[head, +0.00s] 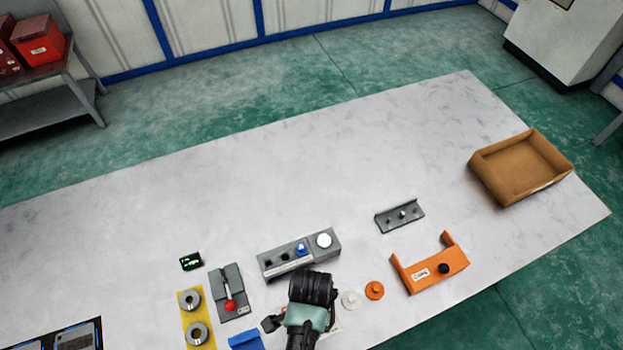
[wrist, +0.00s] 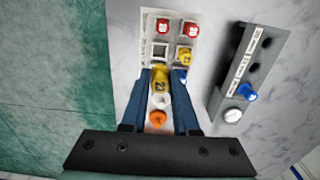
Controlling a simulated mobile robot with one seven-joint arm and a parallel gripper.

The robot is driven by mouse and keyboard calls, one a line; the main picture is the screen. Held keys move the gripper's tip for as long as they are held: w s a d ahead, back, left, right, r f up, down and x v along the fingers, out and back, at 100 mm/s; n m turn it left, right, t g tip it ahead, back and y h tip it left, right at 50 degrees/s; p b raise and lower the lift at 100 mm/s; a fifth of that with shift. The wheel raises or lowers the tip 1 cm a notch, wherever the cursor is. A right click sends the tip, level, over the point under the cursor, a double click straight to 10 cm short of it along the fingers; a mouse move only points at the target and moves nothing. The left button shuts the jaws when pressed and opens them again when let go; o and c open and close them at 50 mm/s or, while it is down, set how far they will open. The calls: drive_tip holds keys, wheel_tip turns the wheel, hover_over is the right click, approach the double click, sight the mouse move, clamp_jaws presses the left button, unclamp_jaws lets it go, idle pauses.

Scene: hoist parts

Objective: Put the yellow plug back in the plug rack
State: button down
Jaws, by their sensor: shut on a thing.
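My gripper (wrist: 160,76) is shut on the yellow plug (wrist: 160,84), a small yellow piece with dark marks, in the wrist view. The grey plug rack (wrist: 221,98) stands to the right of the gripper, apart from the held plug. It holds a blue plug (wrist: 248,92) and a white plug (wrist: 232,116); its other sockets look dark and empty. In the head view the rack (head: 272,269) lies just beyond my wrist, with the blue plug (head: 301,249) and white plug (head: 324,240) at its right. My arm hides the held plug there.
A white card (wrist: 147,32) with red, yellow and blue pieces lies below the gripper. White (head: 351,299) and orange (head: 374,290) discs, an orange bracket (head: 428,273), a grey slotted block (head: 240,300) and a yellow plate (head: 190,316) are near.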

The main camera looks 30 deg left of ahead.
drive_tip(key=shift+s+a+f, duration=0.1)
drive_tip(key=shift+s+f, duration=0.05)
drive_tip(key=shift+f, duration=0.15)
wheel_tip(320, 180, down, 5)
drive_tip(key=b, duration=0.5)
drive_tip(key=shift+r+b, duration=0.1)
drive_tip(key=shift+b, duration=0.25)
drive_tip(key=shift+f+b, duration=0.5)
drive_tip(key=shift+f, duration=0.35)
drive_tip(key=shift+f, duration=1)
idle(1.5)
drive_tip(key=c, duration=0.6)
unclamp_jaws()
wheel_tip(320, 180, up, 7)
drive_tip(key=p, duration=0.7)
drive_tip(key=shift+r+p, duration=0.1)
drive_tip(key=shift+p, duration=0.25)
